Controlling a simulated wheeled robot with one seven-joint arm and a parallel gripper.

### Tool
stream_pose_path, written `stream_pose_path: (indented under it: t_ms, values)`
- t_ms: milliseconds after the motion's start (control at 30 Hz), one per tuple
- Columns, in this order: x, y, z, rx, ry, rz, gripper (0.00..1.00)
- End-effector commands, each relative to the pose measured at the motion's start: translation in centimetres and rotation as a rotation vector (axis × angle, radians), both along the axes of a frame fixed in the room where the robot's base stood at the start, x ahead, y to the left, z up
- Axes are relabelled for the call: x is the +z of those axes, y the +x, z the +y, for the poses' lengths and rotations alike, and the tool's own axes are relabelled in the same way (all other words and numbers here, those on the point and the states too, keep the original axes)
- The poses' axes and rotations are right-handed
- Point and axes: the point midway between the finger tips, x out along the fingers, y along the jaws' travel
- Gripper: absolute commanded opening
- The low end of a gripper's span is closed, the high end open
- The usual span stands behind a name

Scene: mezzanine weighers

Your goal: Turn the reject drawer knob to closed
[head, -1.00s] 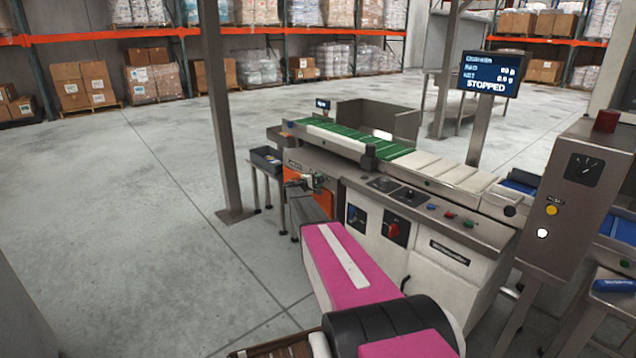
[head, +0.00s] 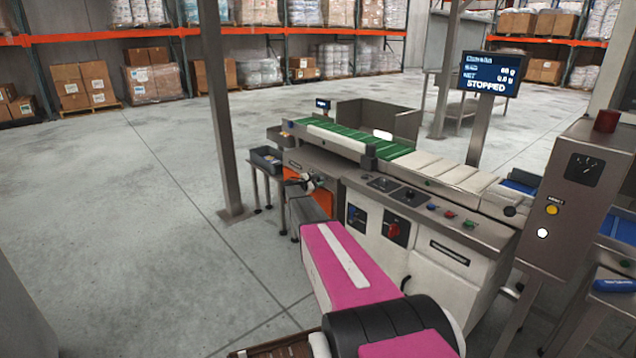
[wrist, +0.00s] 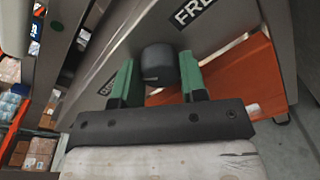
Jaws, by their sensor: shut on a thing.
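The reject drawer knob (wrist: 158,62) is a dark round cap on a grey panel in the wrist view. My gripper (wrist: 158,76) has its green fingers on either side of the knob and is shut on it. A label starting "FRE" (wrist: 190,10) shows above right of the knob, and a second label, mostly covered, is at lower left. No pointer mark is clear on the knob. An orange part (wrist: 262,80) lies beyond and below the panel. In the head view my gripper (head: 306,182) is at the left end of the weigher, hiding the knob.
The weigher cabinet (head: 440,255) has several buttons and a red switch (head: 396,230) right of my arm. A small stand with a dark bin (head: 266,158) is just behind my gripper. A steel post (head: 217,110) rises to the left. The floor further left is clear.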

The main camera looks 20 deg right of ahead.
Motion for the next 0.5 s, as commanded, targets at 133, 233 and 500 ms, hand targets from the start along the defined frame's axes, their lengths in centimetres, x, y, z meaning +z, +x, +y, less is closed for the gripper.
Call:
stream_pose_path:
  t_ms: [133,233,500]
  values:
    - [-0.10,-0.04,0.07,-0.001,-0.009,0.031,0.15]
    - [-0.10,-0.04,0.08,-0.001,-0.012,0.042,0.15]
    - [-0.11,-0.06,0.08,-0.001,-0.015,0.047,0.15]
